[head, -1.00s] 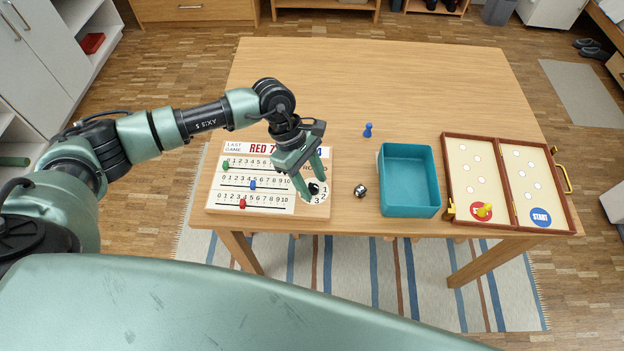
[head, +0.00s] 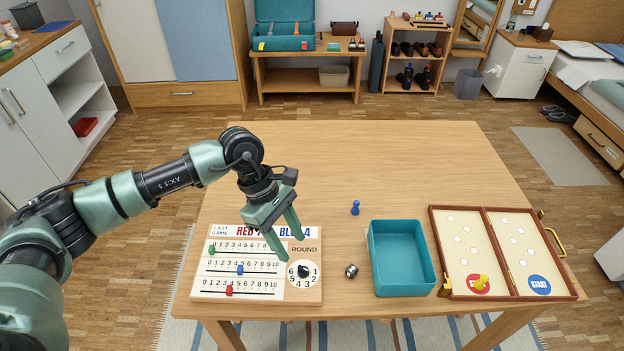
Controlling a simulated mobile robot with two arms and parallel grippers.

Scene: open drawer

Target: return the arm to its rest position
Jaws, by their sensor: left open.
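My left arm comes in from the left of the head view. Its gripper (head: 292,248) is open and empty, its two fingers pointing down. It hangs over the right part of the score board (head: 240,294), above the round dial (head: 303,273), and appears raised clear of it. The board has number rows with a green, a blue and a red slider, and the dial has a black pointer. The gripper hides part of the board's title. My right gripper is not in view.
On the table (head: 350,150) are a die (head: 351,271), a blue pawn (head: 355,208), a teal tray (head: 402,290) and an open game case (head: 500,294) with a yellow pawn (head: 481,282). The table's back half is clear. Cabinets (head: 75,65) stand at the left.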

